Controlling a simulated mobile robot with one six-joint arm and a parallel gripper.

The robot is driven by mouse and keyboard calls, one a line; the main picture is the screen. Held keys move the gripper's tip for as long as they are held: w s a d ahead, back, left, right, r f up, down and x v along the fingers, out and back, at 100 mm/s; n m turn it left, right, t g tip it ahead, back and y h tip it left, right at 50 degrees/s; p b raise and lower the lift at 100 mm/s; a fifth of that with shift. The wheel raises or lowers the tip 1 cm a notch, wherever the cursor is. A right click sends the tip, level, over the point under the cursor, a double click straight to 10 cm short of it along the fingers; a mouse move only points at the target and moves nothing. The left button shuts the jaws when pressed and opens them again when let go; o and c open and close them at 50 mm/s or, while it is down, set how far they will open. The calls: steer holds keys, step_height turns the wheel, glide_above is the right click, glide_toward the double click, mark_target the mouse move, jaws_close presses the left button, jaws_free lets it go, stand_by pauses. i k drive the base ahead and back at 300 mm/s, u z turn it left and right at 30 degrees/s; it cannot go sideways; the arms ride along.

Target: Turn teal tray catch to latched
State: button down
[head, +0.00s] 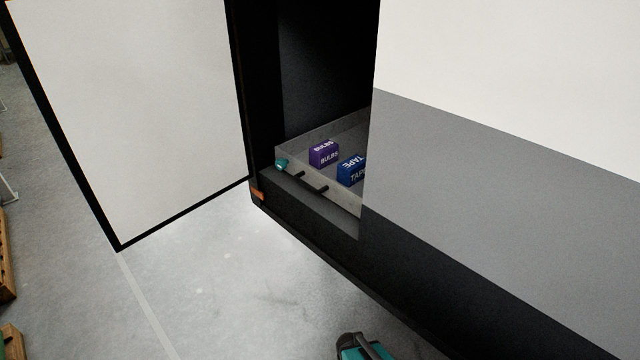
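The teal tray catch (281,164) is a small knob at the left front corner of a grey tray (342,198). The tray sits inside the open compartment of the caravan. The catch is too small here to tell which way it is turned. The tray has a black bar handle (313,183) on its front. A teal and black part shows at the bottom edge, far below the tray; I cannot make out gripper fingers there. My gripper is not clearly in view.
A purple BULBS box (323,154) and a blue TAPE box (350,171) stand in the tray. A large white door (130,110) hangs open at left. The grey and white caravan wall (500,170) covers the right. Floor below the opening is clear.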

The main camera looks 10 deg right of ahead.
mark_target(281, 163)
steer(key=k, duration=1.35)
steer(key=u, duration=0.4)
steer(key=i, duration=1.2)
steer(key=u, duration=0.7)
steer(key=i, duration=0.55)
steer(key=u, duration=0.15)
